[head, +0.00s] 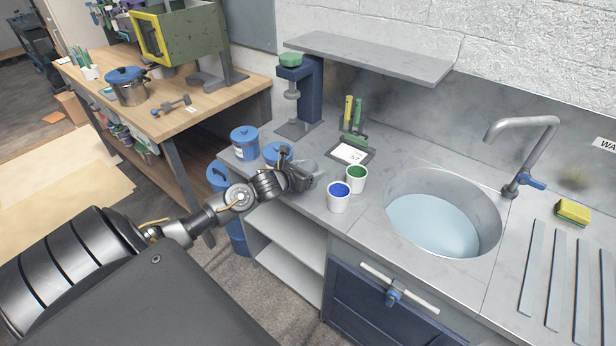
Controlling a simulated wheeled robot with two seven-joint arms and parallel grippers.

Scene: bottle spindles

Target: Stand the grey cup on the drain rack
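My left gripper (303,176) is over the counter, just left of two small white cups. Its fingers are small and seen from behind, so I cannot tell if they are open or shut or hold something. One white cup (338,203) has blue inside and stands nearest the counter's front. The other white cup (356,180) has green inside and stands just behind it. I cannot make out a clearly grey cup. Raised pale strips like a drain rack (552,268) lie right of the sink, with nothing on them. My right gripper is not in view.
A round sink (490,237) with water and a grey tap (519,150) lies between cups and strips. A yellow-green sponge (572,211) sits behind the strips. Blue-lidded tins (244,143) and a blue stand (305,92) are at the counter's left. A shelf (368,59) overhangs the back.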

